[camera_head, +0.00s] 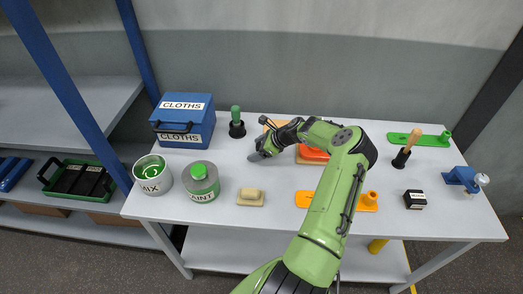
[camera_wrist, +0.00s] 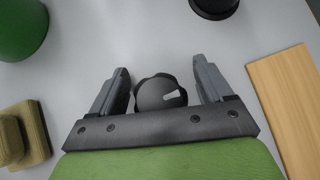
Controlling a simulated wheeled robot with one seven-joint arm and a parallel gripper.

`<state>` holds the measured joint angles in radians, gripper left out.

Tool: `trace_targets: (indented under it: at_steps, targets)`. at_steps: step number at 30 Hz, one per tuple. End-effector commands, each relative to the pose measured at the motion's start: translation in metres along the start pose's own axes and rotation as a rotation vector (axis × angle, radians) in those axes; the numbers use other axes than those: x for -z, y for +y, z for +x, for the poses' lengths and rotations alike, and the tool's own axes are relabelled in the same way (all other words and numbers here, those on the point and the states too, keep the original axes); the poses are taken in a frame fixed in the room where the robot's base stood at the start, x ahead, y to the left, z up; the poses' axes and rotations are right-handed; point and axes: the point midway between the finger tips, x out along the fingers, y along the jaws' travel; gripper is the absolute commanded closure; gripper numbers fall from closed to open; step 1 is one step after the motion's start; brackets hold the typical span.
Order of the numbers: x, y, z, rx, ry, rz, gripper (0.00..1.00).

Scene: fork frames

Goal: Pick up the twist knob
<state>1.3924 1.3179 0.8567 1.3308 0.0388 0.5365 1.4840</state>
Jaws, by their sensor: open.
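The twist knob (camera_wrist: 160,92) is a dark, scalloped round knob with a small white mark on top. In the wrist view it lies on the grey table between the two fingers of my gripper (camera_wrist: 163,85), with a gap on each side. The gripper is open, and its palm bar covers the knob's near edge. In the head view my gripper (camera_head: 259,155) points down over the middle of the table, and I cannot make out the knob there.
A wooden board (camera_wrist: 288,105) lies close on the right in the wrist view. A tan block (camera_head: 250,197), a paint can (camera_head: 201,187), a MIX can (camera_head: 152,178) and a blue CLOTHS box (camera_head: 184,125) stand to the left. A black holder (camera_head: 237,130) stands behind. Free table lies between them.

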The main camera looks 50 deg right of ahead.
Motion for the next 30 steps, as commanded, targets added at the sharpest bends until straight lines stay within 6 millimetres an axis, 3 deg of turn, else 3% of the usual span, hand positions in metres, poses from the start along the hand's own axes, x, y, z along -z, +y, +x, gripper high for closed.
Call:
trace_targets:
  at_steps: [2, 13, 21, 30]
  targets:
    - [0.000, 0.000, -0.001, 0.000, 0.000, 0.000, 0.24]
    - [0.000, 0.000, -0.001, -0.001, 0.000, 0.000, 0.80]
    - [-0.005, -0.001, -0.005, 0.000, -0.001, -0.003, 0.81]
    - [-0.054, -0.008, -0.056, 0.002, 0.000, -0.004, 0.81]
